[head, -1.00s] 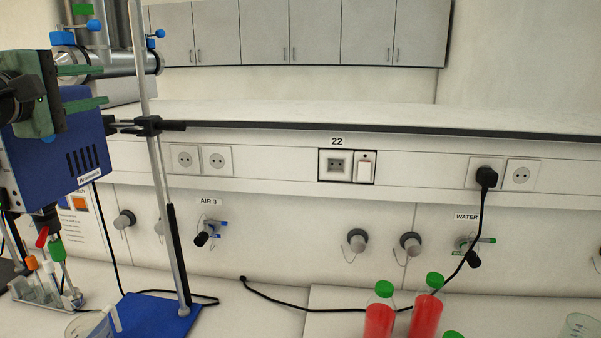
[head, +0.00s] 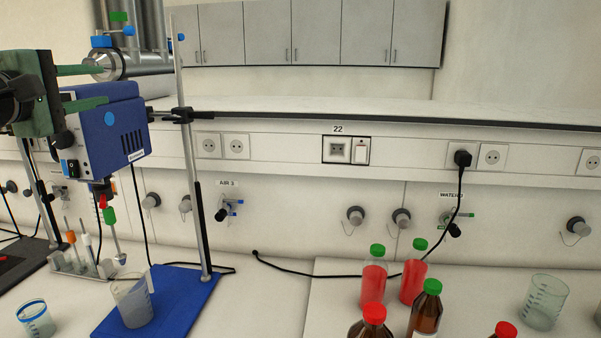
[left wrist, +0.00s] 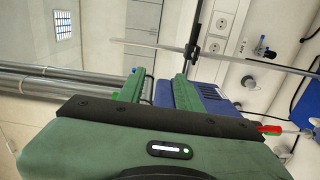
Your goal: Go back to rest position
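My left gripper (head: 98,87) is at the upper left of the head view, raised above the bench. Its two green fingers are apart with nothing between them. The fingers also show apart and empty in the left wrist view (left wrist: 157,90). In the head view they are in front of a blue stirrer motor (head: 112,128) on a stand; I cannot tell the distance. My right gripper is not in view.
Two red juice bottles (head: 373,284) with green caps stand on the bench beside brown bottles (head: 425,312). A glass beaker (head: 543,302) is at the right. Another beaker (head: 134,300) stands on the blue stand base (head: 185,297). A rack of tools (head: 85,267) is at the left.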

